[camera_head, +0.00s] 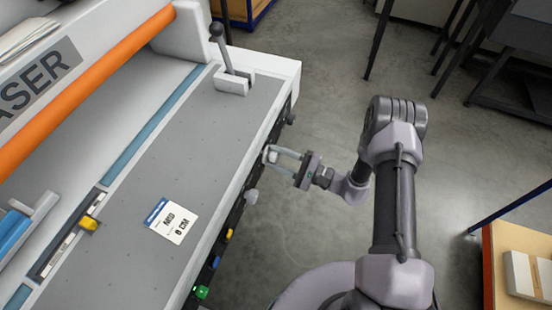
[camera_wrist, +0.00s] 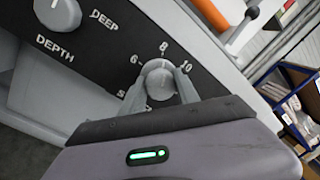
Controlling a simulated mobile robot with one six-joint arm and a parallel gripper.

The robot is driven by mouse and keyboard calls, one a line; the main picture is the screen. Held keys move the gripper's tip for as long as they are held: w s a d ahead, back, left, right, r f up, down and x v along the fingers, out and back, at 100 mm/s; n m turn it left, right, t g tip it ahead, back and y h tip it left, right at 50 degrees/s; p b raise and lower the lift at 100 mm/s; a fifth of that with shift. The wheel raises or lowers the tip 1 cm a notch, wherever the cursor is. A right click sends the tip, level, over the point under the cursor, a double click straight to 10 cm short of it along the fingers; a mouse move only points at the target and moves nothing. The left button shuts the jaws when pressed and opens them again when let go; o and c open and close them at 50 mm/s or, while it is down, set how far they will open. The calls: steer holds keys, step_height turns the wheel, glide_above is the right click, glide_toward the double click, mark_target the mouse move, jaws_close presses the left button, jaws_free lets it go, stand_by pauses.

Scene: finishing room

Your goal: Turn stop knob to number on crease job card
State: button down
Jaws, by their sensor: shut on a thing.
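The crease job card (camera_head: 172,221), white with a blue band, lies on the grey machine bed; its large print seems to read "8 CM", with a word above it. The stop knob (camera_wrist: 160,82) is a grey round knob on the machine's dark front panel, with 6, 8 and 10 printed around its upper side. My gripper (camera_head: 271,155) reaches the panel from the right in the head view. In the wrist view its fingers stand on both sides of the stop knob, shut on it.
A similar depth knob (camera_wrist: 57,13) sits on the same panel. Yellow (camera_head: 229,233) and green (camera_head: 202,291) controls line the front edge. A lever (camera_head: 222,50) stands on the bed's far end. A wooden-topped table (camera_head: 500,280) is at lower right, with open floor between.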

steer(key=shift+w+r+n, duration=0.15)
steer(key=shift+n, duration=0.35)
steer(key=c, duration=0.9)
jaws_free()
steer(key=shift+d, duration=0.1)
steer(key=p+v, duration=0.2)
steer(key=v, duration=1.5)
steer(key=shift+d+p, duration=0.15)
steer(key=shift+p, duration=0.25)
